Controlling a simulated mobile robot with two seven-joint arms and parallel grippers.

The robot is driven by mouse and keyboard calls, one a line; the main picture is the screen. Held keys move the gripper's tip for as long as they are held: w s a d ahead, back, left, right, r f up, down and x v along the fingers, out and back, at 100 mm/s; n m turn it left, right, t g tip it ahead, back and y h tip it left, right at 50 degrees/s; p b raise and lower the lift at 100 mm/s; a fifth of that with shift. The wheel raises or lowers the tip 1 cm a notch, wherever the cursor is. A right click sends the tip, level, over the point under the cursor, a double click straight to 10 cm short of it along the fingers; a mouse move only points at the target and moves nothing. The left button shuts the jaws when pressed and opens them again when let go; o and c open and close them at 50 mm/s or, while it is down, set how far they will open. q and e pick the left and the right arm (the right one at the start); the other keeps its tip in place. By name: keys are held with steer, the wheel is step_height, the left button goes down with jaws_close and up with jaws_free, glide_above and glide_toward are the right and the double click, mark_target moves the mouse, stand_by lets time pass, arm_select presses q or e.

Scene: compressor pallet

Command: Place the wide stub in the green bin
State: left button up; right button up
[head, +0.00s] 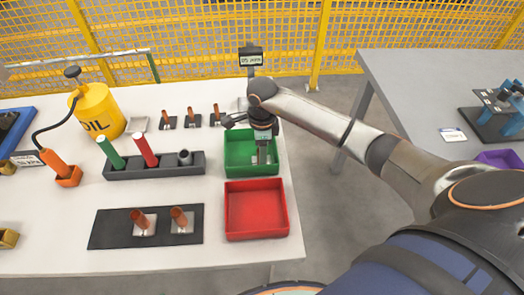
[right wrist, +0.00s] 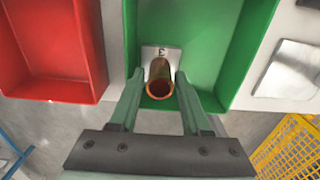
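The green bin (head: 237,166) stands at the table's right edge. In the right wrist view, a copper-coloured stub (right wrist: 159,88) on a pale square plate (right wrist: 148,52) is in the green bin (right wrist: 205,42), its round mouth facing the camera. My right gripper (right wrist: 160,76) has its two fingers closely on either side of this stub and looks shut on it. In the head view the right gripper (head: 263,158) reaches down into the bin and largely hides the stub. My left gripper does not show.
A red bin (head: 257,210) sits right in front of the green one. Two copper stubs on plates stand on a dark mat (head: 105,232). A grey rack (head: 125,173) holds a green and a red rod. A yellow oil can (head: 98,110) stands at back left.

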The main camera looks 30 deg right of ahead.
steer(key=shift+r, duration=0.55)
step_height(320, 180, up, 11)
steer(key=shift+r, duration=0.15)
stand_by(0.4)
